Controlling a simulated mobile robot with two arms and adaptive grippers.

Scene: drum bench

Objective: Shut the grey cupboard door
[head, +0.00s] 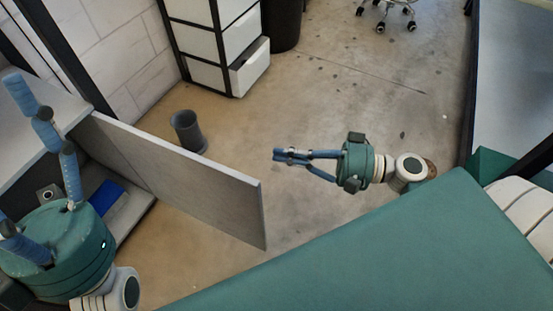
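The grey cupboard door (185,175) stands open, reaching out from the cupboard (35,112) at the left towards the middle of the floor. Its free edge is near the picture's centre. My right gripper (278,157) is to the right of that free edge, apart from it, pointing left. Its blue fingertips are together and nothing shows between them. My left gripper (14,150) is at the lower left, in front of the cupboard, with its blue fingers spread wide apart. One left finger is partly cut off by the picture's edge.
A blue item (105,198) lies inside the open cupboard. A dark grey bin (187,132) stands on the floor behind the door. A drawer unit (222,45) with one drawer pulled out is at the back. The floor right of the door is mostly clear.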

